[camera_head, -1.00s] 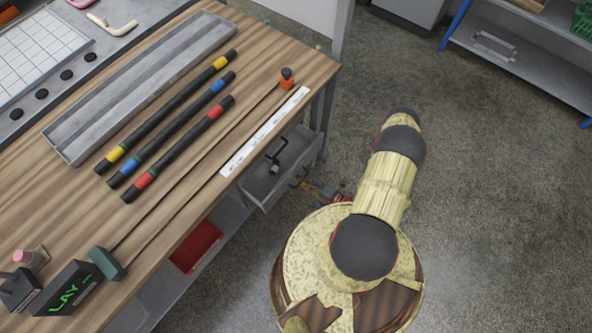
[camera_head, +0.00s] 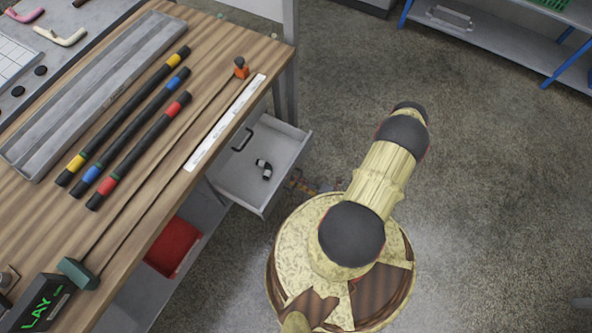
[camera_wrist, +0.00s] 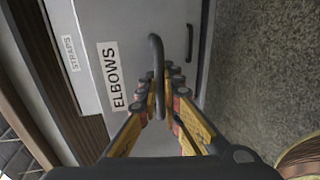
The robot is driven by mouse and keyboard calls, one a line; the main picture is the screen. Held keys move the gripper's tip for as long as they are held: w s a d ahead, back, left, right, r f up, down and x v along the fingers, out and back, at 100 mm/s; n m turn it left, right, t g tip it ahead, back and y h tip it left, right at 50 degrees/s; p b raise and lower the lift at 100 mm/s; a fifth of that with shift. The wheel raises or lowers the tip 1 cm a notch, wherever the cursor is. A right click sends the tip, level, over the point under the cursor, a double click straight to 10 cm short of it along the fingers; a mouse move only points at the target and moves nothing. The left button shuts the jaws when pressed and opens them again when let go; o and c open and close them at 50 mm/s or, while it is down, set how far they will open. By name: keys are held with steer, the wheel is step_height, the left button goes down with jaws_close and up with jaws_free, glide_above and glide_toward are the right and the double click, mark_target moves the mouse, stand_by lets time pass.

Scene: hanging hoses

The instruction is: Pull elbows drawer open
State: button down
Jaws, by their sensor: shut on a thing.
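The elbows drawer (camera_head: 289,172) stands out from under the bench's right edge in the head view, pulled open. A small black-and-white elbow (camera_head: 263,168) and a dark curved piece (camera_head: 241,140) show in it. In the wrist view its grey front carries the label "ELBOWS" (camera_wrist: 112,75) and a dark bar handle (camera_wrist: 157,60). My gripper (camera_wrist: 163,100) is shut on that handle, its yellow fingers on either side. In the head view my gripper (camera_head: 303,184) is small and partly hidden beside the drawer front.
A "STRAPS" label (camera_wrist: 71,53) and a second handle (camera_wrist: 189,42) show nearby. The wooden bench (camera_head: 150,200) holds striped black hoses (camera_head: 147,134) and a grey tray (camera_head: 80,100). A red bin (camera_head: 173,247) sits below.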

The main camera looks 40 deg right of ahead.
steer(key=c, duration=2.2)
jaws_free()
steer(key=shift+c, duration=0.2)
steer(key=shift+s+d, duration=0.1)
steer(key=v, duration=1.1)
steer(key=shift+s, duration=0.35)
steer(key=shift+d, duration=0.1)
